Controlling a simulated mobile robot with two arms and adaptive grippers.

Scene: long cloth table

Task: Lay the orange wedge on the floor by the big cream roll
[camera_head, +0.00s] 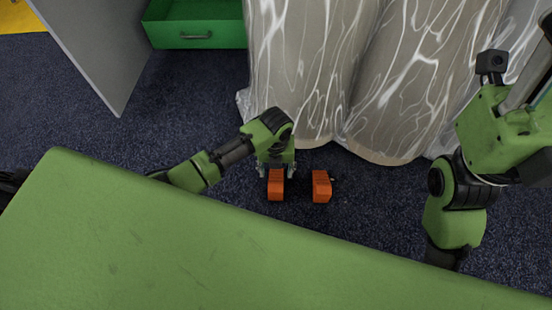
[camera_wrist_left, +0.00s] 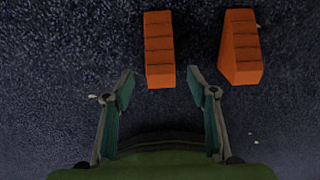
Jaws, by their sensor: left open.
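Two orange wedges lie on the dark blue carpet floor, side by side in front of the cream rolls: a left one (camera_head: 276,188) and a right one (camera_head: 321,187). Both show in the wrist view, the left wedge (camera_wrist_left: 159,52) and the right wedge (camera_wrist_left: 240,50). The big cream rolls (camera_head: 310,70) stand behind, in clear wrapping. My right gripper is hidden behind the green surface.
A large green surface (camera_head: 180,255) fills the foreground. A grey panel (camera_head: 92,45) and an open green drawer (camera_head: 195,30) stand at the back left. Bare carpet (camera_head: 190,110) lies left of the rolls. Small pale bits lie on the floor.

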